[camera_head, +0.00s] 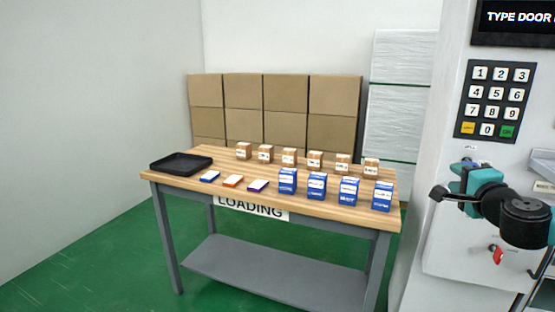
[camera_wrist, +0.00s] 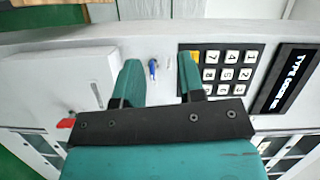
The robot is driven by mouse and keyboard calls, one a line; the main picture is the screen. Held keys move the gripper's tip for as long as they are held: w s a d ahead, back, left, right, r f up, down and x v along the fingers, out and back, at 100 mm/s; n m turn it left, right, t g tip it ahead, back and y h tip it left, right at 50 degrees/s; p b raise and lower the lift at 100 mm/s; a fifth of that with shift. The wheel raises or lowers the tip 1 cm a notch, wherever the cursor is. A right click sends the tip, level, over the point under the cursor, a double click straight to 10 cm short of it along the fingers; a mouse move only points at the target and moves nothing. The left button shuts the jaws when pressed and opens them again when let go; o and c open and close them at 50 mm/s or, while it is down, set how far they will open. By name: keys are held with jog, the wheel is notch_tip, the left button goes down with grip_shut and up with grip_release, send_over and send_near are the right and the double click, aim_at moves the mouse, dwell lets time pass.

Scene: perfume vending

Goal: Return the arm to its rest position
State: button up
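My gripper (camera_head: 450,180) is at the right of the head view, in front of the white machine, just below its keypad. In the wrist view my gripper (camera_wrist: 160,62) shows two teal fingers spread apart, with a clear gap and nothing held. A small blue-and-dark fitting (camera_wrist: 152,69) on the machine face shows through the gap; I cannot tell how far the fingertips are from it. My arm reaches in from the right edge of the head view, with its rear part out of frame.
The keypad (camera_head: 492,101) and a dark display (camera_head: 514,22) are on the machine face (camera_head: 447,100). A small red part (camera_head: 497,255) sits lower. A wooden table (camera_head: 225,187) with a black tray (camera_head: 167,170) and several small boxes stands left. Green floor (camera_head: 105,255) is clear at left.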

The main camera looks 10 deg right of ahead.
jog(key=s+a+r+n+g+y+p, duration=0.1)
jog(key=a+r+n+g+y+p, duration=0.15)
jog(key=a+n+y, duration=0.8)
jog(key=s+a+r+n+g+y+p, duration=0.15)
jog(key=a+n+g, duration=0.3)
jog(key=a, duration=1.25)
jog(key=s+a+n+g+h+p, duration=0.1)
jog(key=s+a+n+g, duration=0.1)
jog(key=s, duration=0.5)
jog(key=s+a+r+n+g+h+p, duration=0.1)
jog(key=s+a+n+g, duration=0.2)
jog(key=s+n+g, duration=0.2)
jog(key=s+a+r+n+g+h+p, duration=0.1)
jog(key=s+a+n+g+h, duration=0.1)
jog(key=s, duration=0.8)
jog(key=shift+s+a+n+g, duration=0.25)
jog(key=shift+n+g, duration=0.45)
jog(key=shift+n, duration=0.2)
jog(key=shift+d, duration=0.1)
